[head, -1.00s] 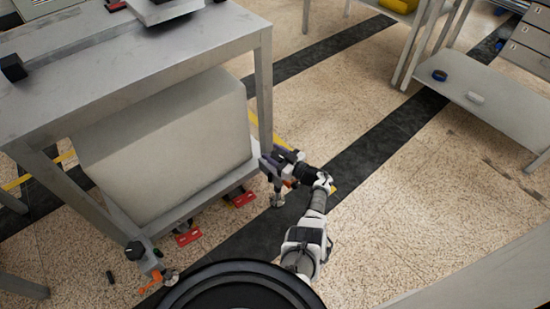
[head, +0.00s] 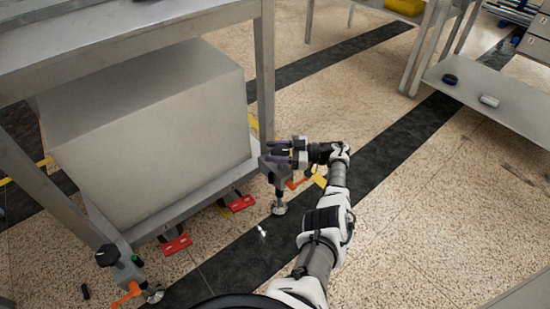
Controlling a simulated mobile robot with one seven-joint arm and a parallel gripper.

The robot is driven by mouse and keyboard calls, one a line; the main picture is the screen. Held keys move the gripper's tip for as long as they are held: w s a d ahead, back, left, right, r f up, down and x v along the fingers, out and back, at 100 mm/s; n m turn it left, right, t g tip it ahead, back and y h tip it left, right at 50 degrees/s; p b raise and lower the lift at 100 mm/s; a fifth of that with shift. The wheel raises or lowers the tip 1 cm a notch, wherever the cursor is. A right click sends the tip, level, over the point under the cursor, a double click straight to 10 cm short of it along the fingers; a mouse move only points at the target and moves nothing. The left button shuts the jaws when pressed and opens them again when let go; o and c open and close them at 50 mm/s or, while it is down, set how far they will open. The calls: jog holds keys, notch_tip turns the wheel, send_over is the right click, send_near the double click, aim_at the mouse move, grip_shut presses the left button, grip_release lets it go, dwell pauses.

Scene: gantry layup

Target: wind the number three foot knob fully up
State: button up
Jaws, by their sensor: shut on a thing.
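My gripper (head: 276,158) is at the near right corner of the low frame under the bench, shut on the foot knob there. The knob is mostly hidden by the fingers, and I cannot read a number on it. Below it, a threaded stem runs down to a round metal foot pad (head: 279,208), which looks at or very near the floor. An orange lever (head: 298,184) sticks out beside the stem. Another corner at the lower left has a black knob (head: 107,255), an orange lever (head: 127,294) and a foot pad (head: 153,293).
A large grey block (head: 150,125) sits on the low frame. Red pedals (head: 176,245) stick out along the frame's lower edge. A bench leg (head: 265,75) rises just behind my gripper. A grey shelf (head: 500,110) stands at the right.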

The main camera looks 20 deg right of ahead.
jog(key=shift+g, duration=0.3)
jog(key=o, duration=1)
